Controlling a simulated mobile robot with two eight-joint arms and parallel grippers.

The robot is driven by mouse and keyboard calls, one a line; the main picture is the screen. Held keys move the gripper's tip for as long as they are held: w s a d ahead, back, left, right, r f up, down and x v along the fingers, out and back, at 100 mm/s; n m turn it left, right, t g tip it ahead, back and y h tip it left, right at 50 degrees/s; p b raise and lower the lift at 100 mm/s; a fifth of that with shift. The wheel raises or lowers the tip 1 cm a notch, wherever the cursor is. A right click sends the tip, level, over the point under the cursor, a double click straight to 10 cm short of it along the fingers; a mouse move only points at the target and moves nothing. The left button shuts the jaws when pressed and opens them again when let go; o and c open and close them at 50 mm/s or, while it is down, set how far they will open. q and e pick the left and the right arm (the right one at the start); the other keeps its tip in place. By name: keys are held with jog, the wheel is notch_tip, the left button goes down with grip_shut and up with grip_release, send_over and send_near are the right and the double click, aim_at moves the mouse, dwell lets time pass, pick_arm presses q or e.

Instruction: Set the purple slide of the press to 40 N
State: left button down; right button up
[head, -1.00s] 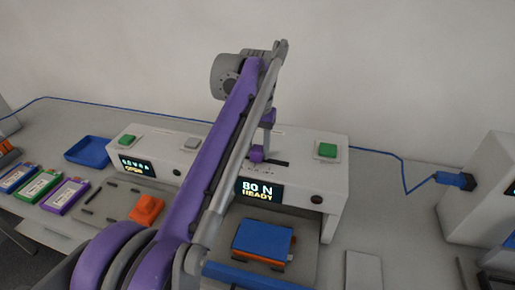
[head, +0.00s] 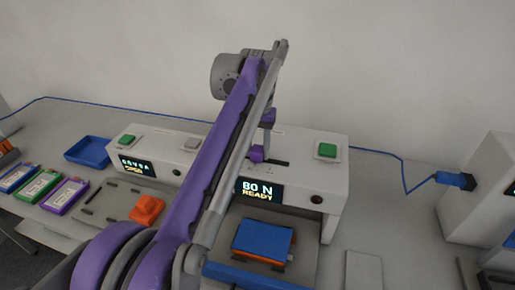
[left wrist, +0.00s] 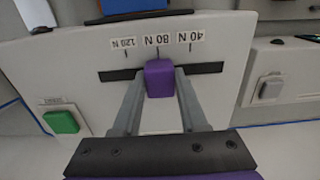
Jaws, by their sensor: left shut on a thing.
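The purple slide (left wrist: 159,78) sits in a dark slot on top of the press (head: 322,182), at the 80 N mark in the left wrist view. The 40 N mark (left wrist: 190,43) is to its right there, and the 120 N mark (left wrist: 126,43) is to its left. My left gripper (left wrist: 160,92) is shut on the slide, one finger on each side. In the head view the slide (head: 257,154) shows beneath my left gripper (head: 262,148). The press display (head: 260,189) reads 80 N READY. My right gripper is out of view.
A green button (head: 327,150) is on the press top, right of the slot. A blue block (head: 262,238) lies below the press. An orange block (head: 147,208), several battery packs (head: 41,186) and a blue tray (head: 88,151) are at the left.

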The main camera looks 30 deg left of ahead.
aim_at(242, 156)
pick_arm(q)
jog(key=a, duration=0.2)
jog(key=s+a, duration=0.1)
jog(key=a, duration=0.1)
jog(key=shift+a+p, duration=0.15)
jog(key=shift+p, duration=0.15)
jog(key=c, duration=0.7)
grip_release()
jog(key=shift+o, duration=1.3)
jog(key=shift+a, duration=0.15)
